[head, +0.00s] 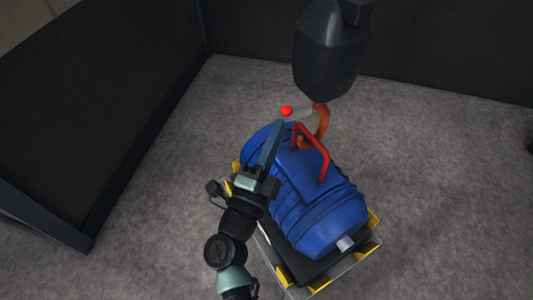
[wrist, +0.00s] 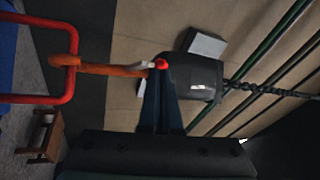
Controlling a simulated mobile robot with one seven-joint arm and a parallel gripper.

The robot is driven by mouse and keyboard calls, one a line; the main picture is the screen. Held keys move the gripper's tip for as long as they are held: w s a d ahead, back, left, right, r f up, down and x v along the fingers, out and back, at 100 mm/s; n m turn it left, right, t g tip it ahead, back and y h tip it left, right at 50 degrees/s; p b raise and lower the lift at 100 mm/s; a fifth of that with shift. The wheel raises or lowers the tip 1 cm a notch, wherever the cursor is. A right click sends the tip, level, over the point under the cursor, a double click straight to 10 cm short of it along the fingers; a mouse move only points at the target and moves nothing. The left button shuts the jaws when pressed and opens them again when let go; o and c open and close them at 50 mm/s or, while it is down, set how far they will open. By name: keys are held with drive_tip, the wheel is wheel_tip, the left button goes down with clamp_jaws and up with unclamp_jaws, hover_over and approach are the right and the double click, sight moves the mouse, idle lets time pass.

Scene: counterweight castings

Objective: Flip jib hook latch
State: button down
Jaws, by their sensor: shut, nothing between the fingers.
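The orange jib hook (head: 323,124) hangs below a black hook block (head: 327,55), and its lower end meets the red lifting handle (head: 317,143) of a blue casting. In the wrist view the hook (wrist: 105,69) runs sideways and meets the red handle (wrist: 68,85). The latch is a thin pale lever (head: 300,113) standing out left of the hook, with a red ball (head: 286,111) at its end. My gripper (head: 280,123) is shut and empty, its fingertips right at the ball. The ball (wrist: 161,63) also shows at the fingertips in the wrist view; I cannot tell whether they touch.
The blue casting (head: 325,213) lies on a dark pallet with yellow corners (head: 363,254). Dark partition walls (head: 95,95) stand left and behind. Grey floor (head: 440,180) is clear at right. A chain (wrist: 262,90) runs from the block in the wrist view.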

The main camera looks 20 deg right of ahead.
sight(285, 115)
drive_tip(key=shift+w+d+r, duration=0.15)
drive_tip(key=shift+w+d, duration=0.2)
drive_tip(key=shift+w, duration=0.05)
drive_tip(key=shift+r, duration=0.15)
drive_tip(key=r+m+g+p, duration=0.1)
drive_tip(key=p, duration=0.4)
drive_tip(key=d+r+y+p, duration=0.1)
drive_tip(key=r+p, duration=0.1)
drive_tip(key=p, duration=0.4)
drive_tip(key=shift+w+d+m+g, duration=0.1)
drive_tip(key=shift+m+g, duration=0.3)
